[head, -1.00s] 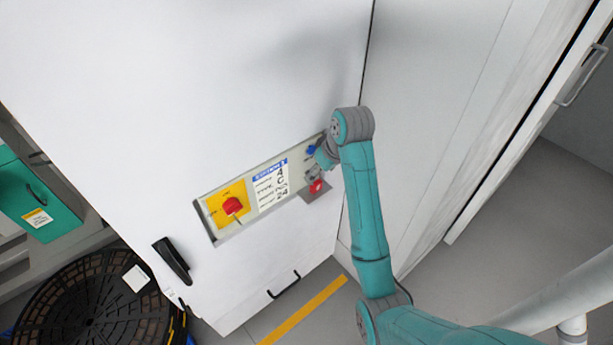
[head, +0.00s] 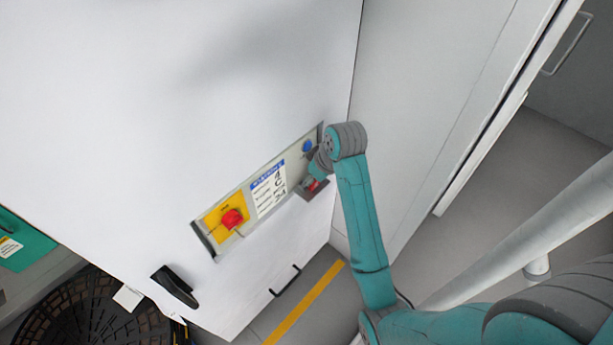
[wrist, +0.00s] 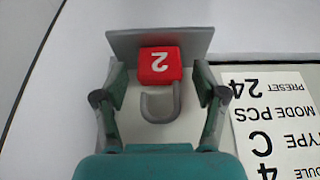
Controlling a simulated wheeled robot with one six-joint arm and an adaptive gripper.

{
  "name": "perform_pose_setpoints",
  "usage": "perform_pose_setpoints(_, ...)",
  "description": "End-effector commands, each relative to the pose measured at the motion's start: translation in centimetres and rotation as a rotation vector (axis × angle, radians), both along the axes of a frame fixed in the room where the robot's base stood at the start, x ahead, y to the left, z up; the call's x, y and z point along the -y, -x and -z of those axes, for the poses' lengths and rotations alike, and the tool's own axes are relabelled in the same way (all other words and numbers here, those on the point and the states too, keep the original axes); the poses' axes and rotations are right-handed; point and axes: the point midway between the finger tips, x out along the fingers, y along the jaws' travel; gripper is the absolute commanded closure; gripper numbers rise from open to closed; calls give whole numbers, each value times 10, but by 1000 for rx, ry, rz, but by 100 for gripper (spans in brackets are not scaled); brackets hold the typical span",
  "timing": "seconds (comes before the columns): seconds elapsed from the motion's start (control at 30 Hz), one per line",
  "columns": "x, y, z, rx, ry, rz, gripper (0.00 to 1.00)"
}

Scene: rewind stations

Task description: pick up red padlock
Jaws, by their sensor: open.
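The red padlock (wrist: 160,65) has a white 2 on its body and a grey shackle. In the wrist view it lies on a small grey shelf (wrist: 195,42), with the shackle towards my gripper (wrist: 160,103). The gripper is open, one finger on each side of the padlock, with gaps between fingers and padlock. In the head view a bit of the red padlock (head: 313,184) shows beside my gripper (head: 312,178), on the grey shelf (head: 303,193) at the panel's right end. My wrist hides much of it there.
The panel on the white cabinet carries a red knob on a yellow plate (head: 232,218), a white label (head: 268,190) and a blue button (head: 307,146). A black handle (head: 175,287) sits lower left. Open floor shows at right.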

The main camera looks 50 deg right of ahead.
Motion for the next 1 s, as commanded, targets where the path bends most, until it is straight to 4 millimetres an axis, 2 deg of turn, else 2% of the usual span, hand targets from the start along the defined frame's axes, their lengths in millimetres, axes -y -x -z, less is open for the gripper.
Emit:
perform_pose_setpoints(0.2,0,0,1,1,0,0,29)
perform_pose_setpoints(0.23,0,0,1,1,0,0,32)
perform_pose_setpoints(0.4,0,0,1,0,0,0,74)
perform_pose_setpoints(0.5,0,0,1,0,0,0,95)
perform_pose_setpoints(1.0,-1,-6,-3,0,-1,-1,95)
